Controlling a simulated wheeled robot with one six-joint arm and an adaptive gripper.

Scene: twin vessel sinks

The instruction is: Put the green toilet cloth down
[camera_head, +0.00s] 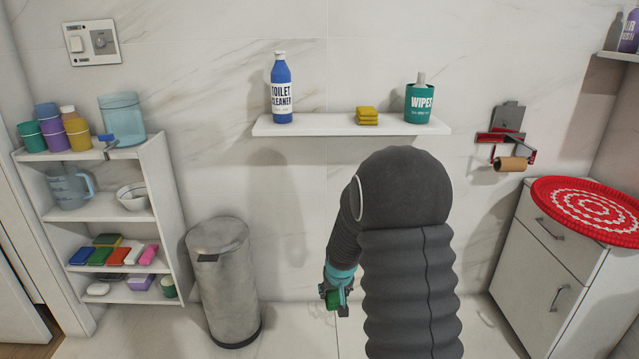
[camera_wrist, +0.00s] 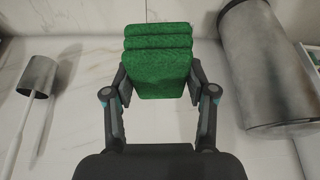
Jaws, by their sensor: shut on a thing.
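The green toilet cloth (camera_wrist: 158,62) is a folded, layered green pad between my gripper's fingers in the wrist view. My gripper (camera_wrist: 158,90) is shut on it, with one finger on each side. In the head view my gripper (camera_head: 334,300) hangs low beside my grey arm, near the floor and in front of the wall. A small part of the green cloth (camera_head: 332,299) shows there; my gripper and arm hide much of it. I cannot tell whether the cloth touches the floor.
A grey bin (camera_head: 222,285) stands left of my gripper. A shelf unit (camera_head: 172,205) holds cups and sponges. A wall shelf (camera_head: 310,127) bears a toilet cleaner bottle, yellow cloths and wipes. A grey cup-like holder with a white handle (camera_wrist: 38,77) shows in the wrist view. A cabinet (camera_head: 535,270) stands right.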

